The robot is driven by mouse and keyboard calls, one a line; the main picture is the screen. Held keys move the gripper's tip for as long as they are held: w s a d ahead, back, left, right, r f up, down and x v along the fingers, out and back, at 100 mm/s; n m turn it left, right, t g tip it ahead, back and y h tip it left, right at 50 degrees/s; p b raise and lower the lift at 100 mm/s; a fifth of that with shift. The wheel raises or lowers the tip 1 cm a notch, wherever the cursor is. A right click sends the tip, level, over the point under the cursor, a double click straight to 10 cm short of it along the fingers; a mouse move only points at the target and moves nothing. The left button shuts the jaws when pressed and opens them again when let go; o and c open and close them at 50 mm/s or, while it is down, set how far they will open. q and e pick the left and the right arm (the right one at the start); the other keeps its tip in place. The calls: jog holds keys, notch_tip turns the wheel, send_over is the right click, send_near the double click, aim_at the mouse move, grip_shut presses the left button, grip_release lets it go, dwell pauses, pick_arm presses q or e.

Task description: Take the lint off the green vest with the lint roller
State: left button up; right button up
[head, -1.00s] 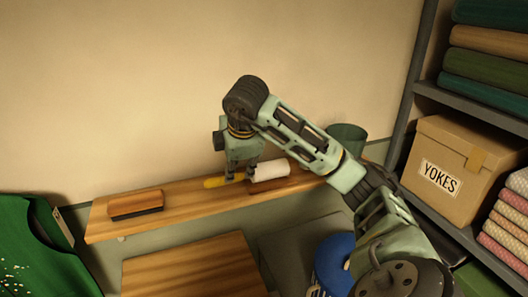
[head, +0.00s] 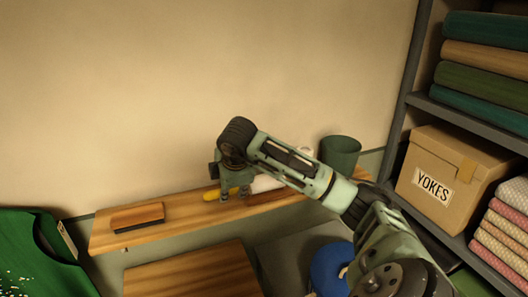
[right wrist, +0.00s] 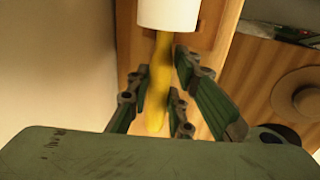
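The lint roller lies on the wooden wall shelf, its yellow handle (head: 212,194) to the left and its white roll (head: 265,183) partly hidden behind my right arm. My right gripper (head: 236,196) points down at the handle. In the right wrist view the fingers (right wrist: 160,98) stand on either side of the yellow handle (right wrist: 158,75), with a gap showing; the white roll (right wrist: 168,14) is beyond them. The green vest (head: 40,262) is at the lower left, cut off by the frame edge, with pale lint specks (head: 14,281) on its front. My left gripper is out of view.
The shelf (head: 180,212) also bears a wood-backed brush (head: 137,217) and a dark green cup (head: 340,152). A wooden top (head: 190,272) and a blue round thing (head: 329,266) are below. A rack with folded cloth and a YOKES box (head: 437,180) stands at right.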

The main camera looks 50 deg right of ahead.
grip_shut()
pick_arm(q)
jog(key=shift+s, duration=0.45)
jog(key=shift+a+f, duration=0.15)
